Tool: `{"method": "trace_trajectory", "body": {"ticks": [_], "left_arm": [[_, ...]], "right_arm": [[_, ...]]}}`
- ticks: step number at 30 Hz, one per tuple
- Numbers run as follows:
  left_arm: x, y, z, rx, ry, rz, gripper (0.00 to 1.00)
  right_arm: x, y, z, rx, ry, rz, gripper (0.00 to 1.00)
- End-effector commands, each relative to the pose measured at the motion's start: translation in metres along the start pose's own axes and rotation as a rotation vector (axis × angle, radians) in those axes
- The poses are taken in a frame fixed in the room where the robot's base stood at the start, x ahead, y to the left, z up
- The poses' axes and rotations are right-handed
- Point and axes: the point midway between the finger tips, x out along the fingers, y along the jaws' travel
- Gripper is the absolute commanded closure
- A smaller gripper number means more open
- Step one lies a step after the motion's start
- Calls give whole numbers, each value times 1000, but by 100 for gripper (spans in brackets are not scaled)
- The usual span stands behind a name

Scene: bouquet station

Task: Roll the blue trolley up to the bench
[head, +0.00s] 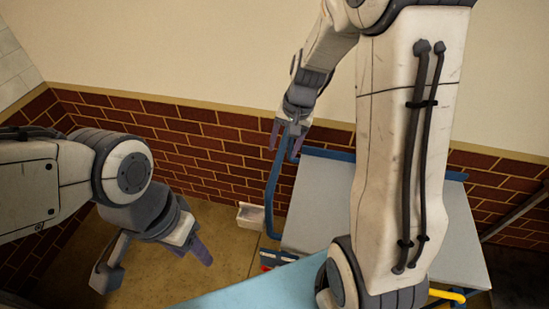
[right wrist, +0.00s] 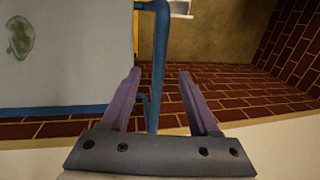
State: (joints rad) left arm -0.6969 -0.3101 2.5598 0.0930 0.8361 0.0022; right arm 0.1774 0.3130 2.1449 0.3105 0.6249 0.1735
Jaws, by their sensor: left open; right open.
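The blue trolley has a grey top (head: 315,200) and a blue tubular handle (head: 271,200) on its left side. My right gripper (head: 286,143) is open at the upper end of the handle. In the right wrist view the blue handle (right wrist: 158,50) runs between the open fingers (right wrist: 160,76), and I cannot tell whether they touch it. My arm hides part of the trolley in the head view. My left gripper (head: 192,246) is open and empty, left of the trolley. A light blue surface (head: 250,294) at the bottom may be the bench.
A small white bin (head: 250,216) lies left of the handle. A brick-based wall stands behind. Brown floor (head: 225,265) is clear on the left.

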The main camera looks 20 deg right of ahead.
Motion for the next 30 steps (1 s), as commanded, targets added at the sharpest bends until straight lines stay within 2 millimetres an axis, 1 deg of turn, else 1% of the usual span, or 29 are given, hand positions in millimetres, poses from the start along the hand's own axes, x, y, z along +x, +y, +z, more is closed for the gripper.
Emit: {"method": "trace_trajectory", "body": {"ticks": [5, 12, 15, 18, 21, 29, 30], "left_arm": [[-2, 0, 0, 0, -1, 0, 50], [-3, 0, 0, 0, -1, 0, 50], [-2, 0, 0, 0, 0, 0, 50], [-2, 0, 0, 0, 0, 0, 50], [-2, 0, 0, 0, 0, 0, 50], [-2, 0, 0, 0, 0, 0, 50], [-2, 0, 0, 0, 0, 0, 50]], "right_arm": [[28, 0, 2, 0, -7, 4, 39], [74, -1, 2, -3, -7, 3, 39], [88, -1, 2, -3, -5, 2, 39], [96, -1, 2, -4, -4, 1, 39], [100, -2, 1, -4, -1, 1, 39], [101, -1, 1, -4, -1, 1, 39], [101, -1, 1, -4, -1, 1, 50]]}}
